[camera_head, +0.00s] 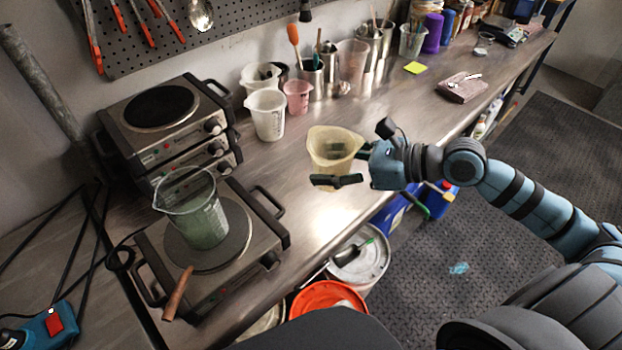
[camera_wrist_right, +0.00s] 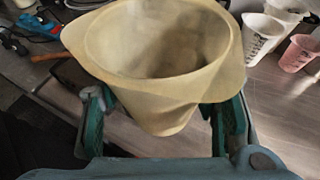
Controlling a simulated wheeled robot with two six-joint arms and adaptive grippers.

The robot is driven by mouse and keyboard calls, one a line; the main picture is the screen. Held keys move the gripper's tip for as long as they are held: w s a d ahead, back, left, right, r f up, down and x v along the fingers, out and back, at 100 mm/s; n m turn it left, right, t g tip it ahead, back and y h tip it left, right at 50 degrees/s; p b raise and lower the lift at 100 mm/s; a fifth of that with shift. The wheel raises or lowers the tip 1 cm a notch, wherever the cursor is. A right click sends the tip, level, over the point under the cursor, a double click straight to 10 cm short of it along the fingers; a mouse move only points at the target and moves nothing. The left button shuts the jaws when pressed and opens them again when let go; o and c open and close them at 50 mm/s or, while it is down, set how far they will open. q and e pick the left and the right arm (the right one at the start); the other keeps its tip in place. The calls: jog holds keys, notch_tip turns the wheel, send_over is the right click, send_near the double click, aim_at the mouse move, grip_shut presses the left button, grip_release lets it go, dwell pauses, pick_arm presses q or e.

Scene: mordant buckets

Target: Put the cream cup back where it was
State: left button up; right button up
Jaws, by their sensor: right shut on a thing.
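The cream cup (camera_head: 335,142) is a yellowish, translucent cup with a pouring lip, held upright over the front part of the metal bench. My right gripper (camera_head: 340,166) is shut on it, with one finger in front of the cup and the other behind. In the right wrist view the cup (camera_wrist_right: 160,65) fills the middle, between the two fingers (camera_wrist_right: 165,120). Its inside looks empty there. I cannot tell whether its base touches the bench. My left gripper is not in view.
A beaker of green liquid (camera_head: 203,222) stands on a hot plate (camera_head: 262,235) at the left. White cups (camera_head: 268,122) and a pink cup (camera_head: 297,103) stand by the wall, near metal canisters (camera_head: 312,80). The bench (camera_head: 395,105) between is clear.

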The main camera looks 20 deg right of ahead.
jog(key=w+d+m+t+h, duration=0.2)
jog(key=w+d+m+h, duration=0.1)
jog(key=w, duration=0.4)
jog(key=w+d+m+t+h, duration=0.1)
jog(key=w+d+m+h, duration=0.15)
jog(key=w, duration=0.55)
notch_tip(320, 180, down, 20)
jog(key=b, duration=0.6)
jog(key=shift+d+f, duration=0.15)
jog(key=shift+f, duration=0.05)
jog(key=shift+r, duration=0.1)
jog(key=o, duration=1.3)
jog(key=shift+o, duration=0.2)
